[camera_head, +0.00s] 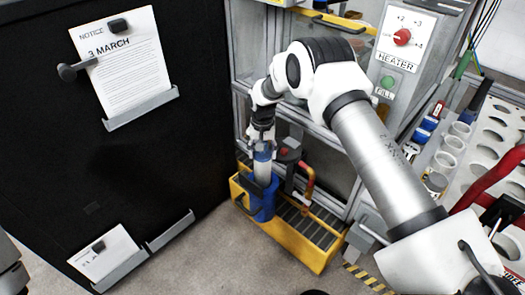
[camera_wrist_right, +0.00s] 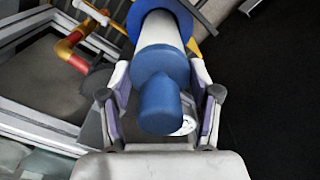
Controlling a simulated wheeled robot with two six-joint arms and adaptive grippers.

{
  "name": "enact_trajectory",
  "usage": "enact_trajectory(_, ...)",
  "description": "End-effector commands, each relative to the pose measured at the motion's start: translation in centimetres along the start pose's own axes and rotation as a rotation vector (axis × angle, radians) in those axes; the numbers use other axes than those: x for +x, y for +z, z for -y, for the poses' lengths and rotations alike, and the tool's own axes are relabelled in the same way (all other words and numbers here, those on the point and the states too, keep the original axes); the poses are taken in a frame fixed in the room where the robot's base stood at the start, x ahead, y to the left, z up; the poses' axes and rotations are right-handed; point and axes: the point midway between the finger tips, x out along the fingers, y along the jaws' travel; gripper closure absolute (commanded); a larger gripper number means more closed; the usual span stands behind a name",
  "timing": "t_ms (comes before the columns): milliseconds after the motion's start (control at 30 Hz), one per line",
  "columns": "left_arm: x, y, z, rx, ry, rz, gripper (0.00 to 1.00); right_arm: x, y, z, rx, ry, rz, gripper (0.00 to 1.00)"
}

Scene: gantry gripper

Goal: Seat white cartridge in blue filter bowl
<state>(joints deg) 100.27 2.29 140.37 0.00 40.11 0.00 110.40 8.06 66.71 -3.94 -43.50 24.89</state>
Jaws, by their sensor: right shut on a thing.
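The white cartridge (camera_head: 262,170) stands roughly upright under my right gripper (camera_head: 262,140). Its lower end is at the mouth of the blue filter bowl (camera_head: 262,208); how deep it sits inside is hidden. In the right wrist view, the cartridge's blue end cap (camera_wrist_right: 160,105) is between the fingers of my right gripper (camera_wrist_right: 160,110), which is shut on it. The white body (camera_wrist_right: 160,30) runs away from the cap towards the blue bowl rim (camera_wrist_right: 187,12).
The bowl stands in a yellow tray (camera_head: 318,262) with a dark grate. A red-and-yellow pipe (camera_head: 307,180) is close to its right. A metal frame with a heater box (camera_head: 405,38) rises behind. A black panel (camera_head: 150,150) fills the left. A rack (camera_head: 485,150) is at right.

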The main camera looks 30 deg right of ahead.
Motion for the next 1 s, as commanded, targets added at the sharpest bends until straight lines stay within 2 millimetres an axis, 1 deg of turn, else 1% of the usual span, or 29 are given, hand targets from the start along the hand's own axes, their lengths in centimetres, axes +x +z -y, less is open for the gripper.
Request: enact_trajectory(1000,1.3,0.0,0.0,0.000,0.000,0.000,0.37,2.6,0.0,0.0,0.000,0.000,-0.001,0.69)
